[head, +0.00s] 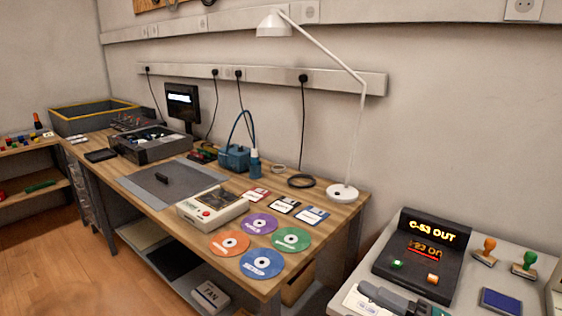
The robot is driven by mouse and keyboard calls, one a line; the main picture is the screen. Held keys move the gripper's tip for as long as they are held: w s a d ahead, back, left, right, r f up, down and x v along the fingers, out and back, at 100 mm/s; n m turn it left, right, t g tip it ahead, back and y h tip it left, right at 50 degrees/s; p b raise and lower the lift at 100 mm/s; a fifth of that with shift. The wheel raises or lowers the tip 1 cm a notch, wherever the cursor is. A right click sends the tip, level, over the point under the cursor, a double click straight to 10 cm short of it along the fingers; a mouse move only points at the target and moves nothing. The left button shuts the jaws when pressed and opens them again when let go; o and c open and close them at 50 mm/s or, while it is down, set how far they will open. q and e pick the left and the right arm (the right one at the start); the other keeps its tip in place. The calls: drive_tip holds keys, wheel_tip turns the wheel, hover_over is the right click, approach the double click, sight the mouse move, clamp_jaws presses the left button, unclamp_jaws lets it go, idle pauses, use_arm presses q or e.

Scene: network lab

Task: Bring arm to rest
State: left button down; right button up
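Neither of my grippers can be made out in the head view, and no part of my arms is clearly visible. The task names no object besides the arm. Whether either gripper is open or holds anything does not show.
A wooden workbench (325,212) along the wall holds a grey mat (180,183), an open device case (152,143), coloured discs (262,263), floppy disks and a white lamp (342,191). A grey desk (465,304) at right holds a black display console (418,262) and stamps. Floor at left is clear.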

drive_tip(key=s+d+f+m+h, duration=0.1)
drive_tip(key=s+f+m+h, duration=0.2)
drive_tip(key=f+m, duration=0.4)
drive_tip(key=s+d+f+m+h+p, duration=0.1)
drive_tip(key=s+f+m+h, duration=0.2)
drive_tip(key=f+m+h, duration=0.3)
drive_tip(key=s+d+f+m+h+p, duration=0.1)
drive_tip(key=s+f+m+h, duration=0.2)
drive_tip(key=f+m, duration=0.5)
drive_tip(key=shift+s+d+f+m+h, duration=0.25)
drive_tip(key=shift+s+d+m+h, duration=0.15)
drive_tip(key=shift+m+h, duration=0.4)
